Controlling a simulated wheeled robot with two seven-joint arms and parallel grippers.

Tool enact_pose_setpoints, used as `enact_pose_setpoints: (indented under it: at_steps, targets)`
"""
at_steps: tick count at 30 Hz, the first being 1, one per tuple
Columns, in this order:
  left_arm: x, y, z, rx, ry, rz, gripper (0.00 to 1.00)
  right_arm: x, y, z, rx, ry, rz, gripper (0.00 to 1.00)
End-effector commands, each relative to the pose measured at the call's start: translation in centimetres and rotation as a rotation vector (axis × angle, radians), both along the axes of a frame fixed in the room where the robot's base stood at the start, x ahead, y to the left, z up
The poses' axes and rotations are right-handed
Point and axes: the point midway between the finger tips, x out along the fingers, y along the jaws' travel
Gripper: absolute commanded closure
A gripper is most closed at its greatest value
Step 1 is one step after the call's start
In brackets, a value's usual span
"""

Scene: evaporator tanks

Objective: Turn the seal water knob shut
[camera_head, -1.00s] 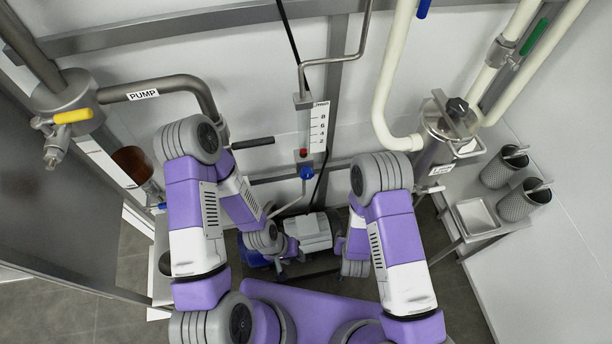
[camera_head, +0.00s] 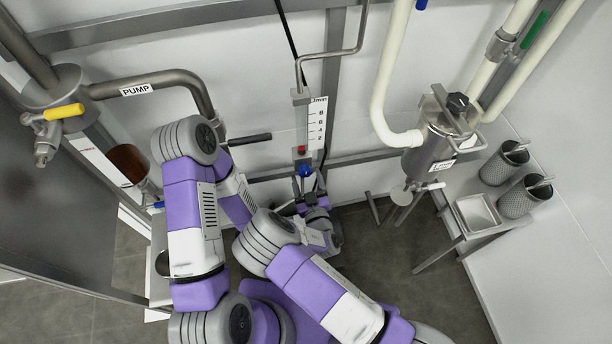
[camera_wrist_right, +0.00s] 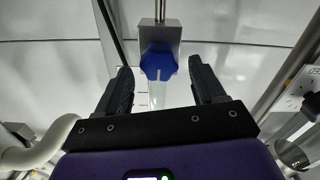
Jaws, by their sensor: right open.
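The seal water knob (camera_head: 305,170) is blue and sits at the bottom of the flow meter (camera_head: 300,115), beside its white scale plate. In the right wrist view the knob (camera_wrist_right: 159,62) is lobed and sits under a metal block, centred between my finger tips. My right gripper (camera_head: 305,187) is just below the knob in the head view. In the right wrist view my right gripper (camera_wrist_right: 160,74) is open, with a finger on each side of the knob and a visible gap to each. I cannot tell how deep the knob sits between them. My left gripper is hidden behind my right arm.
A pipe marked PUMP (camera_head: 150,90) with a yellow-handled valve (camera_head: 64,112) is at the left. A steel filter housing (camera_head: 430,150) and a stand with a tray (camera_head: 477,213) and mesh baskets (camera_head: 525,195) are at the right. Grey floor lies below.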

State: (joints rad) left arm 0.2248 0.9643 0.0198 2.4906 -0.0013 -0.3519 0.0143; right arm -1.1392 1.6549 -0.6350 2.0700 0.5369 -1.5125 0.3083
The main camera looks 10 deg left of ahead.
Motion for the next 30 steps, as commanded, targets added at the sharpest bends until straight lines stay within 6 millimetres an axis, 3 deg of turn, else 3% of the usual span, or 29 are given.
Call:
enact_pose_setpoints:
  at_steps: [6, 14, 25, 30]
  targets:
    - [0.0, 0.0, -0.6, 0.0, 0.0, 0.0, 0.57, 1.8, 0.8, 0.0, 0.001, 0.0, 0.0, 0.31]
    - [0.0, 0.0, -0.6, 0.0, 0.0, 0.0, 0.57, 2.0, 0.8, 0.0, 0.0, 0.002, -0.001, 0.31]
    - [0.0, 0.0, -0.6, 0.0, 0.0, 0.0, 0.57, 2.0, 0.8, 0.0, 0.0, 0.002, -0.001, 0.85]
    - [0.0, 0.0, -0.6, 0.0, 0.0, 0.0, 0.57, 2.0, 0.8, 0.1, -0.002, -0.001, -0.001, 0.87]
